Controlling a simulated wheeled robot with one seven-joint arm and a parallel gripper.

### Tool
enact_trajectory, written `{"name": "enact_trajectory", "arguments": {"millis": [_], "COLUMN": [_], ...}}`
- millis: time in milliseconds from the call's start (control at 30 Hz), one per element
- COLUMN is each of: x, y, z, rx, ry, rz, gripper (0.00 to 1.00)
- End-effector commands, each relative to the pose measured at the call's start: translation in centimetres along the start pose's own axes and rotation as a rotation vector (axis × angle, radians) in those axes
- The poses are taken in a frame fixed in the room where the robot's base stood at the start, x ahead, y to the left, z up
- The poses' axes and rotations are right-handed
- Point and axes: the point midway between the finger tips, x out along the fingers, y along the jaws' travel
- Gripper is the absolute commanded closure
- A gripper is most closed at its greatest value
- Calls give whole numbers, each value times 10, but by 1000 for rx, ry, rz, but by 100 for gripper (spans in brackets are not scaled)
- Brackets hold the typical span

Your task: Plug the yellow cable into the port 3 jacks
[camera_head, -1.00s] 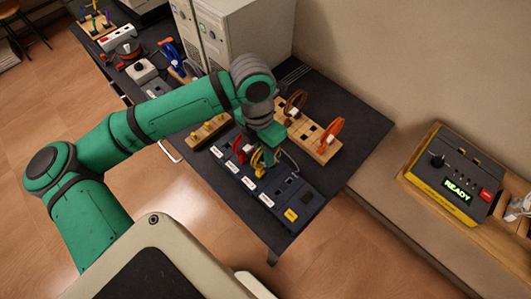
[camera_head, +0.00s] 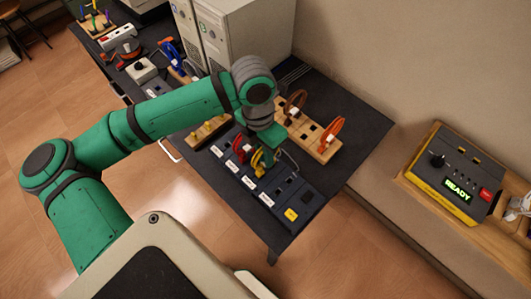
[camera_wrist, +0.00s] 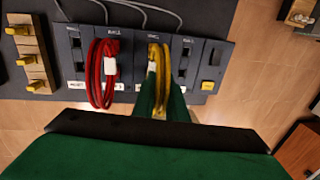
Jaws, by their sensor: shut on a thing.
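The yellow cable (camera_head: 258,162) is a coiled loop with a pale tag, standing over the dark jack panel (camera_head: 292,197). It also shows in the wrist view (camera_wrist: 165,58), over the column right of the red cable. My gripper (camera_head: 262,150) is shut on the yellow cable; its green fingers (camera_wrist: 157,92) enclose the loop's lower part in the wrist view. The jacks beneath the yellow cable are hidden, so I cannot tell whether its plugs are seated. The port number there is mostly covered by my fingers.
A red cable (camera_wrist: 103,70) stands on the neighbouring column to the left. Empty jacks (camera_wrist: 185,55) and a yellow button (camera_wrist: 211,58) lie to the right. A wooden rack (camera_head: 316,142) holds brown and orange cables behind the panel. Computer towers (camera_head: 235,40) stand at the back.

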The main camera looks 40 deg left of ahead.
Motion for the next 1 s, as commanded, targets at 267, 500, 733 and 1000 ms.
{"name": "enact_trajectory", "arguments": {"millis": [267, 500, 733, 1000], "x": [1, 1, 2, 6], "y": [0, 0, 0, 1], "z": [0, 0, 0, 0], "rx": [0, 0, 0, 0], "ry": [-1, 0, -1, 0], "rz": [0, 0, 0, 1], "gripper": [100, 100, 100, 100]}}
